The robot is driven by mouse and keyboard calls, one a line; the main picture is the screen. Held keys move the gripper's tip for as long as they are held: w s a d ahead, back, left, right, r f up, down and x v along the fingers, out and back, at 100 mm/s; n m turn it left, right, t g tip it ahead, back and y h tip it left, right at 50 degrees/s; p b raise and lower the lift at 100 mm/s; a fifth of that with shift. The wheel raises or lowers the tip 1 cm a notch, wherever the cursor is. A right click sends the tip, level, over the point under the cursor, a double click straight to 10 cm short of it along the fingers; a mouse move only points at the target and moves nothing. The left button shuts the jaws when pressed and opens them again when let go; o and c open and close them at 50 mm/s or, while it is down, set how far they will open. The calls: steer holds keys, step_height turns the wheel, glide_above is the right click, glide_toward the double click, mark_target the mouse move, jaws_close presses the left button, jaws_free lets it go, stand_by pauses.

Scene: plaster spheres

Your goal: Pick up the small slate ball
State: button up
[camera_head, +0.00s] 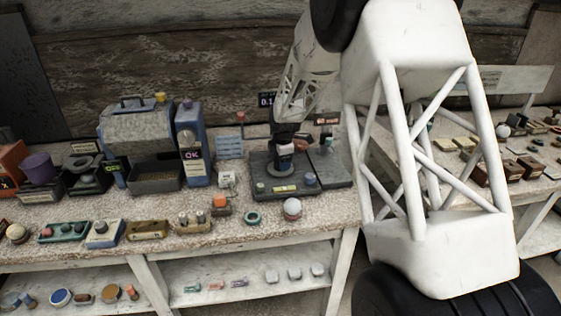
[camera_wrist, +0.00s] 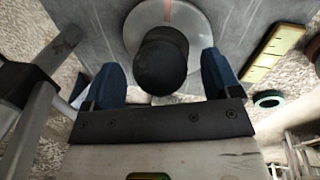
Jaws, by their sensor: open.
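The small slate ball appears to be the dark rounded thing (camera_wrist: 161,62) in the wrist view. It sits over a pale round disc (camera_wrist: 199,27) on a grey slab. My gripper (camera_wrist: 163,78) is open, with one blue finger on each side of the dark thing and visible gaps to both. I cannot tell how far below the fingertips it lies. In the head view my gripper (camera_head: 284,158) points down over the dark grey slab (camera_head: 335,180), and hides what is under it.
A yellow bar (camera_head: 285,188) and a small blue-grey round thing (camera_head: 310,179) are on the slab's front part. A pale ball (camera_head: 292,205) and a green ring (camera_head: 252,218) are in front. A blue box (camera_head: 191,145) stands to the left.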

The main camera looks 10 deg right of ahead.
steer(key=shift+f, duration=0.1)
stand_by(0.5)
steer(key=c, duration=1.2)
steer(key=shift+r, duration=0.7)
steer(key=shift+v, duration=1.2)
steer(key=s, duration=0.5)
steer(key=s+r, duration=0.1)
steer(key=s, duration=0.9)
steer(key=shift+s+d+r, duration=0.15)
steer(key=shift+s+r, duration=0.05)
steer(key=shift+s, duration=0.05)
